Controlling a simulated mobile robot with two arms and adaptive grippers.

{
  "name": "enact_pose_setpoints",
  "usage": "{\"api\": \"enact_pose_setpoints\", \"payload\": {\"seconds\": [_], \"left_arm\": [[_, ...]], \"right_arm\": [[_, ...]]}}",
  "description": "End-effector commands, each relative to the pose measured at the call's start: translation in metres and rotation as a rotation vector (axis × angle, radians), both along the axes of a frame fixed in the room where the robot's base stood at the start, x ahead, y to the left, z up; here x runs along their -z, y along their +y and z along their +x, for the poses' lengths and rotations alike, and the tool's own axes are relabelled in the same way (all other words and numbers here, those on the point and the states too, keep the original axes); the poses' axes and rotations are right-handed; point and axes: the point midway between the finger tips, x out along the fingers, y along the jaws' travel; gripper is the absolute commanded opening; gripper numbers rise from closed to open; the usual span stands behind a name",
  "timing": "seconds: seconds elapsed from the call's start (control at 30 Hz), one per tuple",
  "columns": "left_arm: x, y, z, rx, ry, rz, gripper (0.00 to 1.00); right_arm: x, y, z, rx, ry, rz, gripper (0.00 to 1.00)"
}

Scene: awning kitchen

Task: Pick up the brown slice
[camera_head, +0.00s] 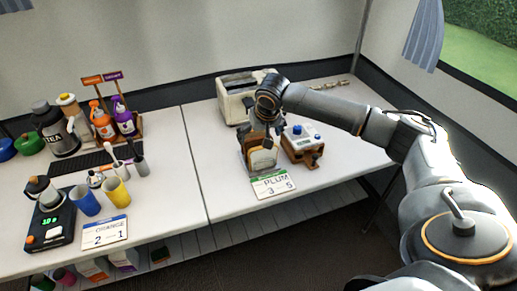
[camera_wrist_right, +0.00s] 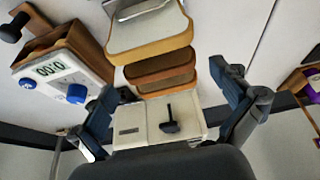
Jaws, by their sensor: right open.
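The brown slice (camera_wrist_right: 162,64) shows in the wrist view behind a pale slice with a tan crust (camera_wrist_right: 150,36). A second brown edge (camera_wrist_right: 167,82) lies just beyond it. In the head view the pale slice (camera_head: 263,159) stands in a rack behind the PLUM card, and the brown slice is mostly hidden by my arm. My right gripper (camera_head: 266,132) is above the slices, pointing down. In the wrist view the fingers of my right gripper (camera_wrist_right: 163,78) are spread wide on both sides of the slices, holding nothing. My left gripper is not in view.
A cream toaster (camera_head: 237,97) stands behind the slices. A wooden box with a white timer (camera_head: 302,136) is close on their right. The PLUM card (camera_head: 273,185) lies in front. Bottles, cups and a scale (camera_head: 48,228) stand on the left table. The table's middle is clear.

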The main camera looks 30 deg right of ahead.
Motion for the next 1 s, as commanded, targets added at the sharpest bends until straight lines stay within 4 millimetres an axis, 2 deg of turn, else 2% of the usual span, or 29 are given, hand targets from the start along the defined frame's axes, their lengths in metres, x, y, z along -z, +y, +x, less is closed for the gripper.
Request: {"api": "enact_pose_setpoints", "payload": {"seconds": [0.33, 0.63, 0.67, 0.8, 1.0], "left_arm": [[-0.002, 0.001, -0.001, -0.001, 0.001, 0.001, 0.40], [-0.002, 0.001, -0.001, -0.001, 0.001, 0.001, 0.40], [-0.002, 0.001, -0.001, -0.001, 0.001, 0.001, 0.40], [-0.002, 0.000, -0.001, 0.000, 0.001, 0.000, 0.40], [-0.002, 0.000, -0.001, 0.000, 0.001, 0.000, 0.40]], "right_arm": [[0.042, -0.006, 0.015, 0.000, 0.001, 0.000, 1.00], [0.048, -0.006, 0.017, -0.001, -0.001, 0.000, 1.00], [0.048, -0.006, 0.017, -0.001, -0.001, 0.000, 0.96], [0.048, -0.007, 0.017, -0.001, -0.001, 0.000, 0.68], [0.048, -0.007, 0.017, -0.001, -0.001, 0.000, 0.68]]}}
